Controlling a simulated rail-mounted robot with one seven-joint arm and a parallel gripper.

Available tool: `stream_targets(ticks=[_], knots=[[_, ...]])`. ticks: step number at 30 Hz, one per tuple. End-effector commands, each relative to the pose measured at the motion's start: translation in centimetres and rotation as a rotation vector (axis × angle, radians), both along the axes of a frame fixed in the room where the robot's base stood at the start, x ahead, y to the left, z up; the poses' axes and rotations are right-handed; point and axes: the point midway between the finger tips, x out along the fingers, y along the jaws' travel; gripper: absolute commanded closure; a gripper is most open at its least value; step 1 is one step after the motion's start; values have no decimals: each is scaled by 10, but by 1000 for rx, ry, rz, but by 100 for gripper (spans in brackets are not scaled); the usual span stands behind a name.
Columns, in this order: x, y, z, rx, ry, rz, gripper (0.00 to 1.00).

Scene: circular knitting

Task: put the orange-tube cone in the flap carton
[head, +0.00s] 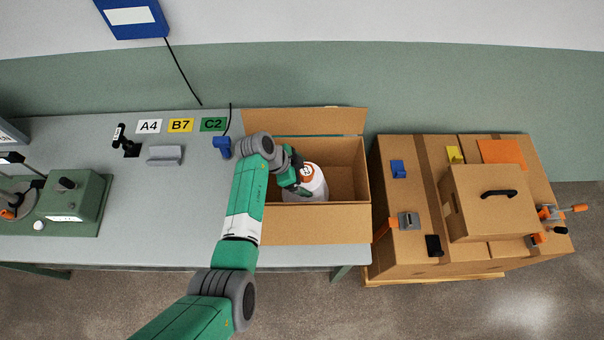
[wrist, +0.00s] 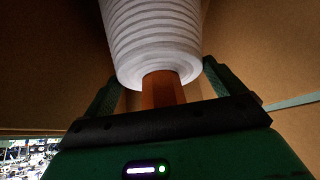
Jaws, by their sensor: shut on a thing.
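The orange-tube cone shows as a white yarn package (head: 316,185) with an orange tube end in the head view. In the wrist view its ridged white yarn (wrist: 155,40) fills the top and its orange tube (wrist: 162,90) runs down between the fingers. My gripper (wrist: 160,88) is shut on the orange tube; in the head view my gripper (head: 299,180) is partly hidden by my arm. The cone is within the opening of the flap carton (head: 308,224), whose flaps stand open at back and front. Whether the cone touches the carton floor is hidden.
Stacked closed cartons (head: 405,255) stand right of the table, with a handled box (head: 490,205) and small tools on top. Labels A4, B7 and C2 (head: 213,124) lie at the table's back. A green machine (head: 75,205) stands at the left.

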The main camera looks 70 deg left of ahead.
Motion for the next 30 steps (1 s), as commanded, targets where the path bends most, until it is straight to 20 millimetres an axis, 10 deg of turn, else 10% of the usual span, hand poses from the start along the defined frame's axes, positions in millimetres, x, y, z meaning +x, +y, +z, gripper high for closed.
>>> stream_targets(ticks=[11,12,21,30], knots=[[0,1,-6,3,-2,0,66],[0,0,-5,2,0,0,0],[-3,1,2,2,0,1,0],[-42,8,64,5,-2,2,0]])
